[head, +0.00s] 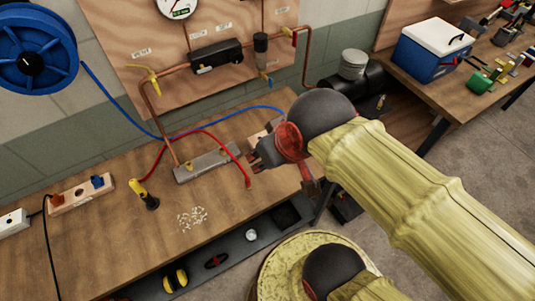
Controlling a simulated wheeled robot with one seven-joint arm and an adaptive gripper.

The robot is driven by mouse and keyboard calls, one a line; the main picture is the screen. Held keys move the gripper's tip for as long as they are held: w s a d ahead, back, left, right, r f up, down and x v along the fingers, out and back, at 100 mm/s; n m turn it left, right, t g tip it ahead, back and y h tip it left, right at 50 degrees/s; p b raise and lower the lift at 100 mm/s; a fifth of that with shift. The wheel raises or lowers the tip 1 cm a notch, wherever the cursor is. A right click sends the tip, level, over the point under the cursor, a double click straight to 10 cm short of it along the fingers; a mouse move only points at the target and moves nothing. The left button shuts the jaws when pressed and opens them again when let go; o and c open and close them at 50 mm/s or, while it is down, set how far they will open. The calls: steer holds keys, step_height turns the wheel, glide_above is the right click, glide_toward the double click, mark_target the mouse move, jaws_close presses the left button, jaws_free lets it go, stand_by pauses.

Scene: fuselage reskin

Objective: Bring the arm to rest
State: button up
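My arm, in a yellow sleeve, reaches in from the lower right of the head view and ends at a dark rounded joint with a red ring. My gripper (262,156) is the dark part just beyond that ring, over the right part of the wooden workbench (110,221). Its fingers are small and partly hidden by the wrist, so I cannot tell whether they are open or shut. I see nothing clearly held. A small pale block shows just behind the gripper, and I cannot tell whether they touch.
A metal block (207,165) with red and blue hoses, a yellow-handled tool (143,194) and pale bits (192,218) lie on the bench. A blue hose reel (35,50) hangs left. A blue-and-white cooler (432,50) stands right. Bare bench lies front left.

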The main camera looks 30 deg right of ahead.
steer(key=shift+f, duration=0.1)
step_height(320, 180, down, 5)
steer(key=b, duration=0.5)
stand_by(0.8)
